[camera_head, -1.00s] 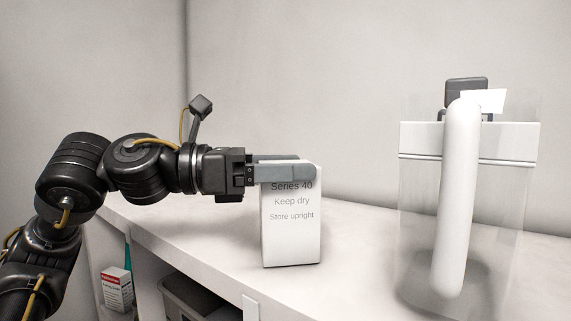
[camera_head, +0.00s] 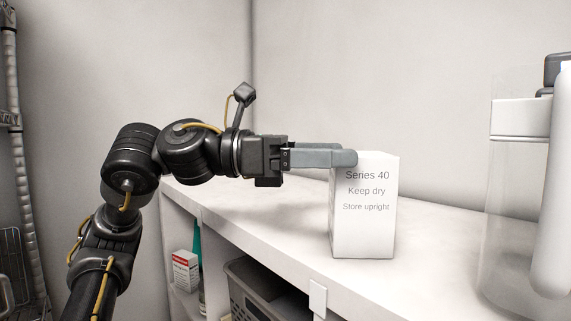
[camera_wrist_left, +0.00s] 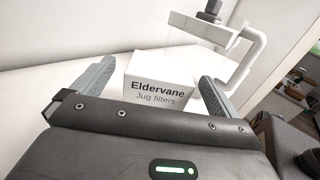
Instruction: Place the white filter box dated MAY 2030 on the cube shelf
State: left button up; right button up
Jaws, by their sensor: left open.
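A white filter box (camera_head: 365,215) stands upright on the white top of the cube shelf (camera_head: 270,225). Its side reads "Series 40, Keep dry, Store upright"; in the left wrist view the white box (camera_wrist_left: 160,88) reads "Eldervane Jug filters". No date is readable. My left gripper (camera_head: 345,156) is open, its fingertips level with the box's upper left edge. In the left wrist view the fingers of the gripper (camera_wrist_left: 158,72) are spread wide, with the box ahead between them and apart from both. My right gripper is not in view.
A clear jug with a white lid and handle (camera_head: 553,200) stands to the right on the same top. Compartments below hold a red-and-white carton (camera_head: 185,270) and a grey bin (camera_head: 262,290). A wire rack (camera_head: 14,140) is at the far left.

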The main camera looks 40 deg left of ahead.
pick_arm(q)
jog(key=b+v, duration=0.2)
jog(key=v, duration=0.5)
jog(key=shift+s+a, duration=0.3)
